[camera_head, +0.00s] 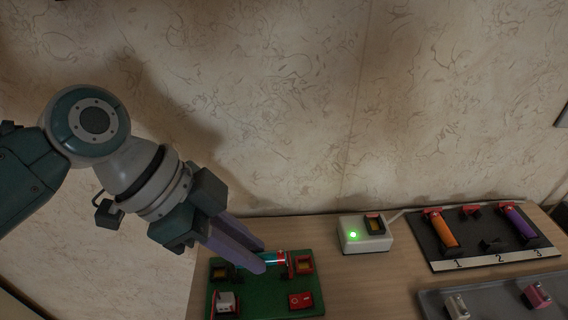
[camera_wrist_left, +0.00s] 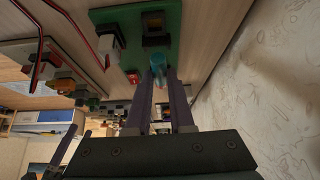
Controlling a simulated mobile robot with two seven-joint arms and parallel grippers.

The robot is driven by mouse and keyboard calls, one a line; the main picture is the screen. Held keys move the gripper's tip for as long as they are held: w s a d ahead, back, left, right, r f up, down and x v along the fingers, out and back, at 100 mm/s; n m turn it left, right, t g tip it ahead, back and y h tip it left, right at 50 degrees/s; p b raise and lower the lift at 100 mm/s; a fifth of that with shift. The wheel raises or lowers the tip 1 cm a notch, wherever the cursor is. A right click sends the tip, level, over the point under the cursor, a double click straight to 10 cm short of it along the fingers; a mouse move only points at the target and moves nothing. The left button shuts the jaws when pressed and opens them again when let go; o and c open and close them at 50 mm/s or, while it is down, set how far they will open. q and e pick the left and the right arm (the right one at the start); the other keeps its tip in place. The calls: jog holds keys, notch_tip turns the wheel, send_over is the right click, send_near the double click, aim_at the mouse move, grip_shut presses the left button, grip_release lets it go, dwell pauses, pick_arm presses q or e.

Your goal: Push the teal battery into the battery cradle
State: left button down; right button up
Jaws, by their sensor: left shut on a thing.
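The teal battery (camera_head: 272,258) lies roughly level between the tips of my left gripper (camera_head: 262,258), which is shut on it. Its red end points right, close to a red end holder (camera_head: 302,265) on the green board (camera_head: 265,300). A dark end holder (camera_head: 222,270) stands on the board's left side. These holders look like the battery cradle. In the left wrist view the battery (camera_wrist_left: 155,52) is at the fingertips, over the green board (camera_wrist_left: 165,15). I cannot tell whether it touches the cradle, as the fingers hide part of it.
The board also carries a red switch (camera_head: 300,300) and a small white part (camera_head: 226,302). A white box (camera_head: 365,235) with a lit green light stands to the right. Beyond is a black numbered rack (camera_head: 485,250) with orange and purple batteries, and a grey tray (camera_head: 500,290). The wall rises behind.

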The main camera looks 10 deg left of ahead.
aim_at(273, 255)
pick_arm(q)
jog(key=shift+f+b, duration=0.8)
jog(key=shift+f, duration=0.2)
jog(key=c, duration=0.7)
grip_release()
jog(key=shift+r, duration=0.1)
jog(key=shift+r+p, duration=2.5)
jog(key=shift+p, duration=0.2)
jog(key=shift+s, duration=0.1)
